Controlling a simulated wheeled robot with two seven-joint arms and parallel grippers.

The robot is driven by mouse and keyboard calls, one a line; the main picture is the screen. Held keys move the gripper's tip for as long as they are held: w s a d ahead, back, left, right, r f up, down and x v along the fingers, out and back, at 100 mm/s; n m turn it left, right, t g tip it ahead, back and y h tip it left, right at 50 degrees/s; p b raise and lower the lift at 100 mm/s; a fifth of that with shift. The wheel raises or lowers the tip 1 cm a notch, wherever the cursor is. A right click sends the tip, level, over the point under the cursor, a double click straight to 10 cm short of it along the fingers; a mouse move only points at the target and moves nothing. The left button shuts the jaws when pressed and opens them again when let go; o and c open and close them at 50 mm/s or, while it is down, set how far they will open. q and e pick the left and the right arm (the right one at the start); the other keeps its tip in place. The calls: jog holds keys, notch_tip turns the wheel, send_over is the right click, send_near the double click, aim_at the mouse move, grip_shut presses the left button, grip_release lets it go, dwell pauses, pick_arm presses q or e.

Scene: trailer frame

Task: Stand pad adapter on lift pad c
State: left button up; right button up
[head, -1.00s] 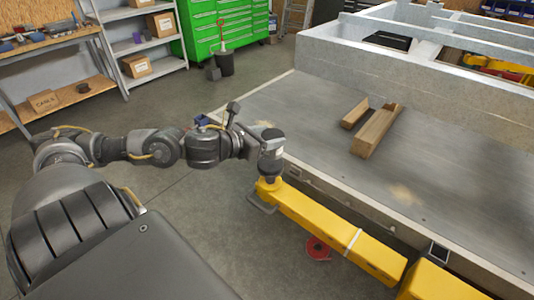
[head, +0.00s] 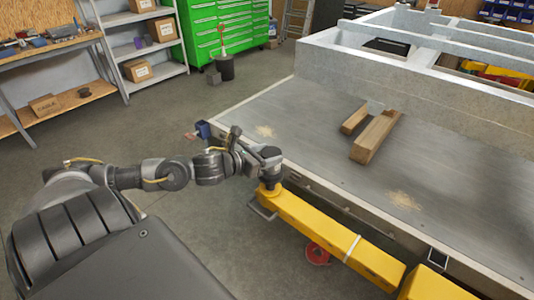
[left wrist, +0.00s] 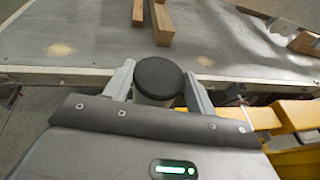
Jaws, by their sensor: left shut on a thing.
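The pad adapter (left wrist: 158,75) is a short cylinder with a black round top, between the two fingers of my left gripper (left wrist: 157,92) in the left wrist view. In the head view my left gripper (head: 270,166) is shut on the adapter (head: 271,180), which is upright at the end of a yellow lift arm (head: 315,224). The lift pad (head: 267,190) there is mostly hidden beneath the adapter. I cannot tell whether adapter and pad touch. My right gripper is not in view.
The trailer deck (head: 330,160) lies just beyond the gripper, with wooden blocks (head: 376,137) on it. A blue clamp (head: 203,130) is at its left corner. A red ring-shaped thing (head: 317,254) lies on the floor under the lift arm.

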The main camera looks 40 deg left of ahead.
aim_at(267, 155)
pick_arm(q)
jog(key=o, duration=1.4)
jog(key=shift+s, duration=0.1)
jog(key=shift+s+a, duration=0.1)
jog(key=shift+s, duration=0.2)
jog(key=v, duration=0.3)
jog(key=shift+b, duration=0.3)
jog(key=shift+s+a+r, duration=0.1)
jog(key=shift+s+r, duration=0.15)
jog(key=shift+s, duration=0.45)
jog(key=d+p+v, duration=0.1)
jog(key=p+v, duration=0.1)
jog(key=v, duration=0.4)
jog(key=shift+s+a+r, duration=0.3)
jog(key=shift+s+a, duration=0.05)
jog(key=shift+a, duration=0.15)
